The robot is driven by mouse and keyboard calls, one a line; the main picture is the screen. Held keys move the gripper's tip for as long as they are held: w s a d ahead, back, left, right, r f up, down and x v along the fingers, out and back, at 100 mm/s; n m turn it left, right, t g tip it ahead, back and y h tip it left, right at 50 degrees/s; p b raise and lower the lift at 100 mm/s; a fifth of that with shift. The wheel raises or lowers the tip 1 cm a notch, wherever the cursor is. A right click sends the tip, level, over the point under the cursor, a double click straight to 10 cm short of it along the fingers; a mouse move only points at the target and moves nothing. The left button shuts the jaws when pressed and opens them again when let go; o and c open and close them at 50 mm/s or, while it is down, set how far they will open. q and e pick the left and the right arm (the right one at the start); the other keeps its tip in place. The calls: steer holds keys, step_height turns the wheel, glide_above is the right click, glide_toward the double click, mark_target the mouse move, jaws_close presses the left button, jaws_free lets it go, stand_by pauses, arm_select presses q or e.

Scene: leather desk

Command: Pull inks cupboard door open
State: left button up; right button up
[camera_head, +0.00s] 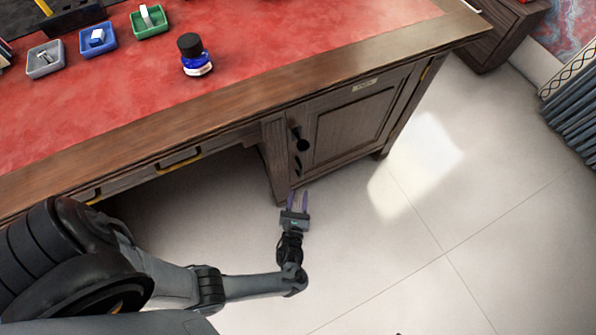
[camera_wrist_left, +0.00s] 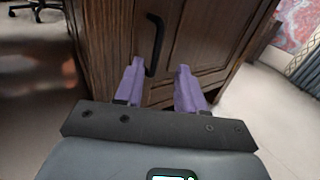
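The dark wooden cupboard door (camera_head: 350,128) is at the right end of the desk, with a small pale label (camera_head: 364,85) on its top rail, too small to read. The door looks closed. A black handle (camera_head: 302,141) is on its left side. In the left wrist view the upright handle (camera_wrist_left: 154,45) stands on the door (camera_wrist_left: 200,35), ahead of the fingers. My left gripper (camera_head: 298,199) is low in front of the door's lower left corner. Its two purple fingers (camera_wrist_left: 160,67) are apart with nothing between them. My right gripper is out of view.
The red leather desk top (camera_head: 260,45) holds a blue ink bottle (camera_head: 195,55) and small grey, blue and green trays (camera_head: 150,21). The pale tiled floor (camera_head: 440,240) before and right of the door is clear. A dark cabinet (camera_head: 505,30) and grey curtain (camera_head: 572,105) are at right.

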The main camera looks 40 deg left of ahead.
mark_target(301, 172)
arm_select(q)
steer(key=b+x, duration=0.3)
steer(key=x, duration=0.5)
steer(key=shift+a+f, duration=0.15)
steer(key=shift+f, duration=0.05)
steer(key=shift+w+a, duration=0.1)
steer(key=shift+a, duration=0.2)
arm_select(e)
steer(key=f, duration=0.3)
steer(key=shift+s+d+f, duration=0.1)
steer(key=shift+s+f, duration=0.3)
arm_select(q)
steer(key=shift+w, duration=0.1)
steer(key=shift+c, duration=0.3)
jaws_close()
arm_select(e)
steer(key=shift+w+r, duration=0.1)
